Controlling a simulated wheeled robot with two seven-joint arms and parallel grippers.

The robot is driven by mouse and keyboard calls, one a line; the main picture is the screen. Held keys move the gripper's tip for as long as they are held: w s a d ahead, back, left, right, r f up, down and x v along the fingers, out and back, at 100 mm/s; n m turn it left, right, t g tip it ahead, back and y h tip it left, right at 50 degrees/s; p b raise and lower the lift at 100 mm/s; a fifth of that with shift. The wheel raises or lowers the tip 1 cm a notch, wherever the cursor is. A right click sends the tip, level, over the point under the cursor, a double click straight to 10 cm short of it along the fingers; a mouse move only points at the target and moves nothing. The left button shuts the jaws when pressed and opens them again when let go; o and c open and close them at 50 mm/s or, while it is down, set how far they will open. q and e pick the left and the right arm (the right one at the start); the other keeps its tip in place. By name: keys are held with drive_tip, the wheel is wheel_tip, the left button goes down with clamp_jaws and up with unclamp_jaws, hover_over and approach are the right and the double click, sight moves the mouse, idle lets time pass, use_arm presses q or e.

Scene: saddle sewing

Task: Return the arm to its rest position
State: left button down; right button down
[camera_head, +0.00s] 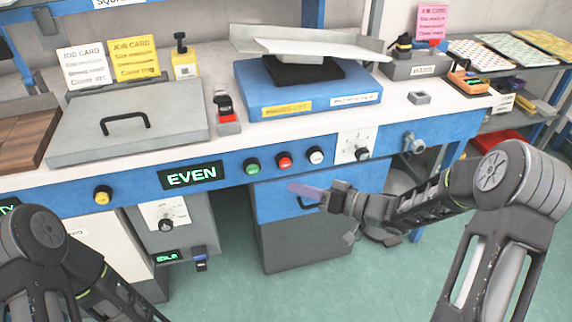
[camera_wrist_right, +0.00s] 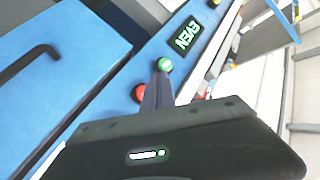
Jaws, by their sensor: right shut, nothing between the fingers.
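My right gripper (camera_head: 306,191) is in front of the blue bench front in the head view, below the row of buttons and over the blue drawer (camera_head: 275,206). Its fingers are together and hold nothing. In the right wrist view the closed fingers (camera_wrist_right: 158,92) point toward the green button (camera_wrist_right: 165,65), and I cannot tell whether they touch it. In the head view the tips look apart from the green button (camera_head: 252,167). My left arm (camera_head: 60,260) shows at the lower left, but its gripper is out of view.
The bench front holds a red button (camera_head: 284,161), a white button (camera_head: 316,156) and a display reading EVEN (camera_head: 190,176). A grey lidded box (camera_head: 130,130) and a blue scale (camera_head: 305,90) stand on the bench. The green floor (camera_head: 345,275) in front is open.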

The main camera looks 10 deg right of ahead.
idle(0.6)
drive_tip(key=w+d+f+m+t+h, duration=0.1)
drive_tip(key=w+d+f+h, duration=0.1)
drive_tip(key=d+f+h, duration=0.3)
drive_tip(key=s+a+f+m+g+h+p, duration=0.2)
drive_tip(key=s+a+f+g+h+p, duration=0.15)
drive_tip(key=s+f, duration=0.45)
drive_tip(key=s+a+f+g+p, duration=0.1)
drive_tip(key=s+a+g+p, duration=0.1)
drive_tip(key=s, duration=0.5)
drive_tip(key=s+a+f+g+p, duration=0.2)
drive_tip(key=s+a, duration=0.3)
drive_tip(key=s, duration=0.3)
drive_tip(key=s+a+f+m+g+p, duration=0.1)
drive_tip(key=s+a+f+g+p, duration=0.1)
drive_tip(key=s, duration=0.6)
drive_tip(key=shift+s+a+g+p, duration=0.2)
drive_tip(key=shift+a+g+p, duration=0.55)
drive_tip(key=shift+g, duration=0.1)
